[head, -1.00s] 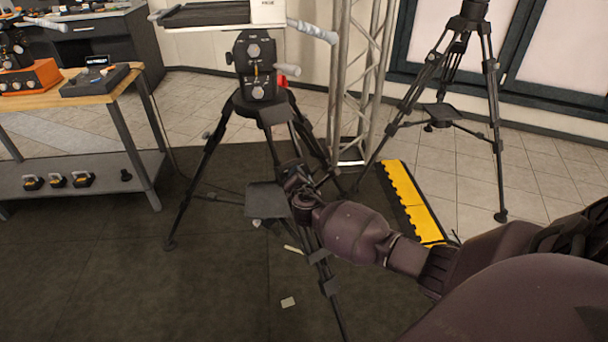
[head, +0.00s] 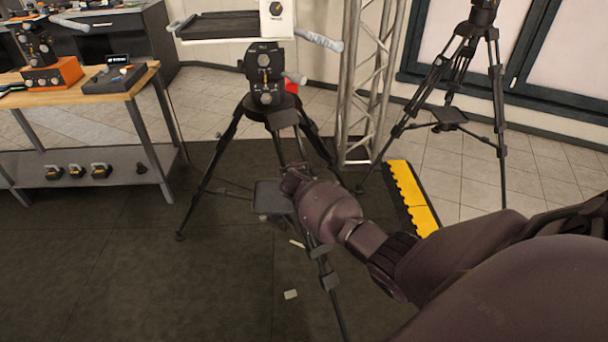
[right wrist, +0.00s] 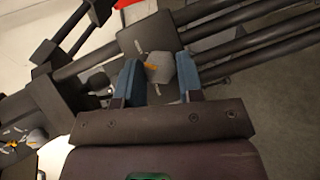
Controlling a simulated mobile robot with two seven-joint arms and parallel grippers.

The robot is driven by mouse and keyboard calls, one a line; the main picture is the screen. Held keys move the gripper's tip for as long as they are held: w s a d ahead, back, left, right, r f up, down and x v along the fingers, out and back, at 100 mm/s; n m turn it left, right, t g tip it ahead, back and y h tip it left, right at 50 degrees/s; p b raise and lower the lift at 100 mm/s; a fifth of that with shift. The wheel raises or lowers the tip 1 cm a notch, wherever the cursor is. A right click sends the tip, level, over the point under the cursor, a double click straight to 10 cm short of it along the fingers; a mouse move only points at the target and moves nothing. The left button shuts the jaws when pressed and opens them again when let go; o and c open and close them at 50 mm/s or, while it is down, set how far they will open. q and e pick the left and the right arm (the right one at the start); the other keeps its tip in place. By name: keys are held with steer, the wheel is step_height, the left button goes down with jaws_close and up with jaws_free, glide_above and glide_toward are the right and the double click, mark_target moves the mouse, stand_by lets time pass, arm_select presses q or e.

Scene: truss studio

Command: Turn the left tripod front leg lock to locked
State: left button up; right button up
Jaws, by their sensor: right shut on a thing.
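The left tripod (head: 265,108) is black and carries a light camera rig with a dark tray. Its front leg (head: 331,282) comes down toward me past the middle of the view. In the right wrist view, the front leg lock (right wrist: 160,68) is a grey knob with an orange mark on a dark plate with small white marks. My right gripper (right wrist: 158,76) has a blue finger on either side of the knob and is shut on it. In the head view my right gripper (head: 289,179) is at the front leg, where my wrist hides the knob. My left gripper is out of view.
A right tripod (head: 480,70) stands behind, near the windows. A metal truss (head: 362,90) stands between the tripods, with a yellow and black cable ramp (head: 415,200) on the floor. A wooden-topped workbench (head: 110,95) is at the left. Dark floor in front is mostly clear.

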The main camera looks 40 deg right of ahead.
steer(key=shift+m, duration=0.4)
steer(key=o, duration=0.9)
steer(key=shift+g, duration=0.3)
steer(key=shift+s+a+r+p, duration=0.2)
steer(key=shift+r+p, duration=0.15)
steer(key=shift+p, duration=0.1)
steer(key=p+v, duration=0.3)
steer(key=v, duration=0.7)
steer(key=shift+s+d, duration=0.1)
steer(key=shift+s, duration=0.05)
steer(key=shift+f, duration=0.1)
